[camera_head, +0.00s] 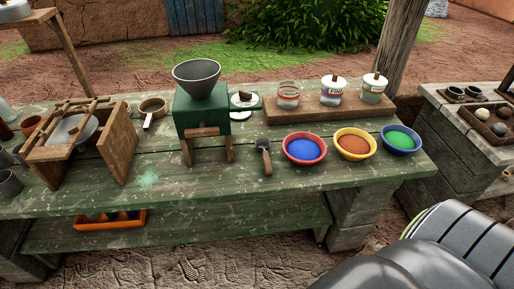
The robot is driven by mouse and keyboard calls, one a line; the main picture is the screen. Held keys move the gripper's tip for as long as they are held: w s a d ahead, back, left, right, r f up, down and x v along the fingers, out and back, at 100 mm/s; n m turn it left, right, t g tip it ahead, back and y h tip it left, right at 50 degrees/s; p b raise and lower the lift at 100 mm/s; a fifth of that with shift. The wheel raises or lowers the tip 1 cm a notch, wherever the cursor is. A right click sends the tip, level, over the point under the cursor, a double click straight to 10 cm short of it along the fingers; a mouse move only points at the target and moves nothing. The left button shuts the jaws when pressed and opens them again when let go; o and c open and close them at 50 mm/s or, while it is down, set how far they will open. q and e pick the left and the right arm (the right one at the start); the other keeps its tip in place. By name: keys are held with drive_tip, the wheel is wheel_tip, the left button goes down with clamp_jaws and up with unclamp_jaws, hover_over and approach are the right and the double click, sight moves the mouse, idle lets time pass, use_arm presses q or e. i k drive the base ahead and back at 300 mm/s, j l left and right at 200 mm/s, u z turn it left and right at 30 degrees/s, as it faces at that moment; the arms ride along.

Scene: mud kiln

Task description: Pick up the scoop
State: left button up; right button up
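The scoop (265,156) lies on the green wooden table between the green grinder and the bowl of blue powder. It has a dark metal head toward the back and a brown wooden handle toward the front edge. Nothing covers it. A dark, rounded part of my own body fills the bottom right corner. Neither gripper shows in the head view, so nothing is seen holding or touching the scoop.
The table (170,190) also bears a green grinder with a hopper (197,80), a red bowl of blue powder (304,148), a yellow bowl (355,144), a blue bowl of green powder (400,139), paint tins on a plank (330,114), and a wooden frame (113,158). The front edge is mostly clear.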

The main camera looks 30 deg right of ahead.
sight(262, 143)
drive_tip(key=z, duration=1.3)
